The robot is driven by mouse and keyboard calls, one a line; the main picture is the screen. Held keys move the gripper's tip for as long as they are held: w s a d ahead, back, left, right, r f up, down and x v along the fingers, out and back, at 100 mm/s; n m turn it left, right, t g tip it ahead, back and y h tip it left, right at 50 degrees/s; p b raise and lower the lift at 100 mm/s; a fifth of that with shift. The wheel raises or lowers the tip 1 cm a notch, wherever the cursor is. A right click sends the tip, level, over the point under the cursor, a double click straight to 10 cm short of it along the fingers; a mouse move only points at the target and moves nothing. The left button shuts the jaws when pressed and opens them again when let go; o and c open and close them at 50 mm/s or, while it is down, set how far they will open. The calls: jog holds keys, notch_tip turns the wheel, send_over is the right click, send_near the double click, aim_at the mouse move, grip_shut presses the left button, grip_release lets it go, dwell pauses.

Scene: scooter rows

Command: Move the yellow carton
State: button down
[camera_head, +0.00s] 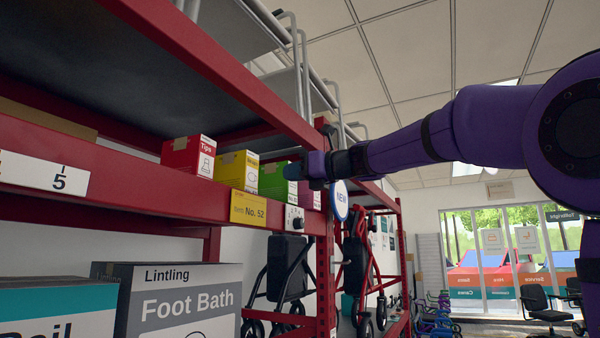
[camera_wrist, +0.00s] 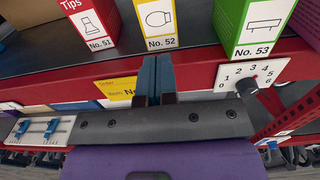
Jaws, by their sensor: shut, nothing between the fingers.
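The yellow carton (camera_head: 237,169) stands upright on the red-edged shelf, between a red carton and a green carton. In the wrist view the yellow carton (camera_wrist: 158,22) shows a white front label reading No. 52, just beyond my fingertips. My gripper (camera_wrist: 155,62) is shut and empty, its two blue fingers together in front of the shelf edge, below the carton and apart from it as far as I can tell.
The red Tips carton (camera_head: 189,155), No. 51, stands left of the yellow one; the green carton (camera_head: 272,180), No. 53, stands right. A white dial plate (camera_wrist: 254,77) sits on the red shelf beam (camera_head: 130,183). A yellow tag (camera_head: 247,206) reads No. 52. A Foot Bath box (camera_head: 180,300) is below.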

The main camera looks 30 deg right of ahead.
aim_at(253, 178)
jog(key=x, duration=0.9)
jog(key=shift+x, duration=1.75)
jog(key=shift+s, duration=0.1)
